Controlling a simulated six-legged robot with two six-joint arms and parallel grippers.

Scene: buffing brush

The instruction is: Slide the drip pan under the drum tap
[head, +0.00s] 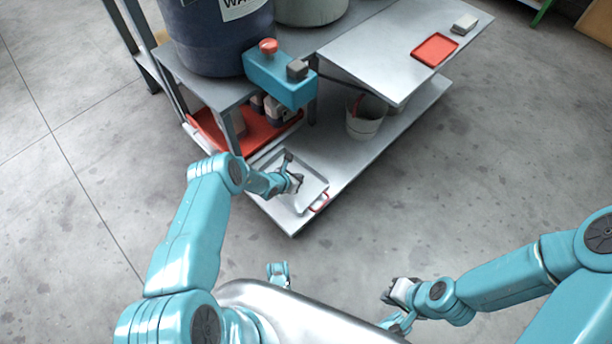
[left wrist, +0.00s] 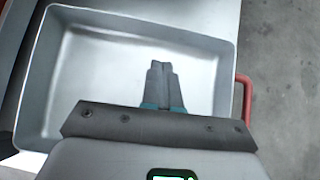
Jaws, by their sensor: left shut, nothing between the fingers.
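The drip pan (head: 312,180) is a shallow grey metal pan with a red handle (head: 320,204). It lies on the lower shelf near the front corner. The pan (left wrist: 95,65) also fills much of the left wrist view, empty, with its handle on the right. My left gripper (head: 295,184) is over the pan, its fingers shut and empty, pointing inside the rim; contact is unclear. A dark blue drum (head: 215,40) stands on the upper level. My right gripper (head: 392,294) is far from the pan.
A red tray (head: 205,128) with dark items lies under the drum, left of the pan. A white bucket (head: 365,118) stands on the lower shelf. A table leg (head: 232,130) is close to my left wrist. A red dish (head: 435,49) lies on the side top. Floor in front is clear.

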